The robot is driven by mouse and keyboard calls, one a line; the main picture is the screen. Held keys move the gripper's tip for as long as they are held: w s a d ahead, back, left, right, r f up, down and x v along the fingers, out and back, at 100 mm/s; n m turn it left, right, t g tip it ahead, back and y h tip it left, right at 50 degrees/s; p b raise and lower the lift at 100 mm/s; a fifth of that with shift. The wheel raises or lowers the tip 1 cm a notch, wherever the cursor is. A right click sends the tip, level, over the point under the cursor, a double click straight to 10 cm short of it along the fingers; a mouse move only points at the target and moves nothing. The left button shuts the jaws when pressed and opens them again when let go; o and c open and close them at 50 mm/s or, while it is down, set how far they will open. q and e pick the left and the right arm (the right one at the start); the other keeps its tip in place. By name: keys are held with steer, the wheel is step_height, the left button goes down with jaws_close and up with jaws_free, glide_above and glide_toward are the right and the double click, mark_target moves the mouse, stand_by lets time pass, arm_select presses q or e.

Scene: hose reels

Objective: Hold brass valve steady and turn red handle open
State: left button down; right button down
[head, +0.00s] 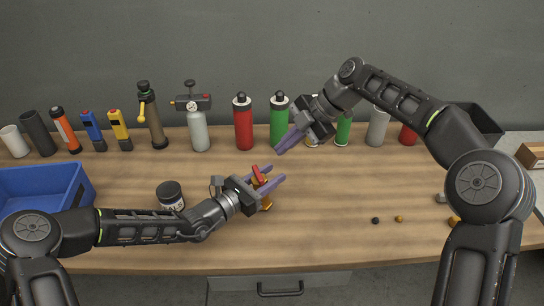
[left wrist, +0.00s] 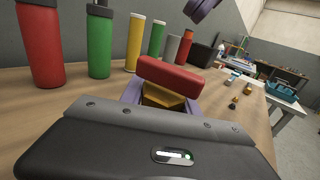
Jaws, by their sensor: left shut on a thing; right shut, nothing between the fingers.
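The brass valve (head: 266,205) is at the middle of the wooden workbench, between the purple fingers of my left gripper (head: 276,184), which is shut on it. Its red handle (head: 258,175) sits on top. In the left wrist view the red handle (left wrist: 170,77) lies across above the brass body (left wrist: 162,97), and the fingers are on either side of the body. My right gripper (head: 287,141) is shut and empty. It is beyond and above the valve, in front of the green bottle (head: 279,112), apart from the red handle.
Several bottles, flashlights and a pressure sprayer (head: 197,125) stand along the back. A blue bin (head: 80,190) is at the left, with a dark jar (head: 170,194) right of it. Small black and brass pieces (head: 399,219) lie at the right. The bench between them and the valve is clear.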

arm_select(q)
steer(key=shift+a, duration=0.1)
arm_select(e)
steer(key=v, duration=0.4)
steer(key=shift+d+r, duration=0.3)
arm_select(q)
steer(key=c, duration=0.8)
jaws_free()
steer(key=v, duration=1.2)
